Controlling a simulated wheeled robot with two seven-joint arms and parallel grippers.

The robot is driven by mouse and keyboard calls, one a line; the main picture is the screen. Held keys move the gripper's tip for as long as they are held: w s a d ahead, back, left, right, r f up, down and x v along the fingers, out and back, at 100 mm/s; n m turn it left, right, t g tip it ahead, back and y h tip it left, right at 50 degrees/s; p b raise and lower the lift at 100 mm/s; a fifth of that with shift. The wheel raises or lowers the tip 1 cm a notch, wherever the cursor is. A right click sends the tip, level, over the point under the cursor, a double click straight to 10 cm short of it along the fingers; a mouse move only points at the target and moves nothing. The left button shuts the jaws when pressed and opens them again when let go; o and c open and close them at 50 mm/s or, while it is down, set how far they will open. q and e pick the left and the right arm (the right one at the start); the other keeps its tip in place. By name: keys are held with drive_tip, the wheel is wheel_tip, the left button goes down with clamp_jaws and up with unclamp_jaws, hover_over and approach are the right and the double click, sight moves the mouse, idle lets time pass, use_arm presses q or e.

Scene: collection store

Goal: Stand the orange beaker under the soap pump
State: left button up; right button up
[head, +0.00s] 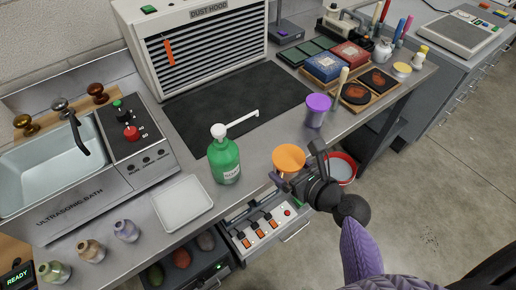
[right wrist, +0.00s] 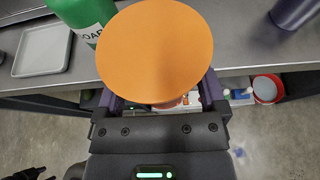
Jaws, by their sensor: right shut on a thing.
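The orange beaker (head: 288,157) is in my right gripper (head: 281,181), which is shut on it, near the front edge of the counter. In the right wrist view the beaker's round orange face (right wrist: 155,50) fills the middle and hides most of the fingers. The green soap pump (head: 224,160) stands upright on the counter to the left of the beaker. Its white spout (head: 241,123) points right and towards the back. In the right wrist view the green bottle (right wrist: 82,15) is partly hidden behind the beaker.
A white tray (head: 183,204) lies left of the pump. A purple cup (head: 317,110) stands to the right, and the dark mat (head: 235,100) behind is clear. A red bucket (head: 343,168) is on the floor.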

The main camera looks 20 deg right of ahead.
drive_tip(key=b, duration=0.2)
hover_over(260, 157)
drive_tip(key=shift+s+f, duration=0.1)
drive_tip(key=shift+s, duration=0.1)
drive_tip(key=shift+w+a+f, duration=0.1)
drive_tip(key=shift+w, duration=0.1)
wheel_tip(260, 157, down, 4)
drive_tip(key=shift+r+b, duration=0.2)
drive_tip(key=shift+b, duration=1.05)
drive_tip(key=shift+r, duration=0.2)
drive_tip(key=shift+f, duration=0.1)
drive_tip(key=o, duration=1)
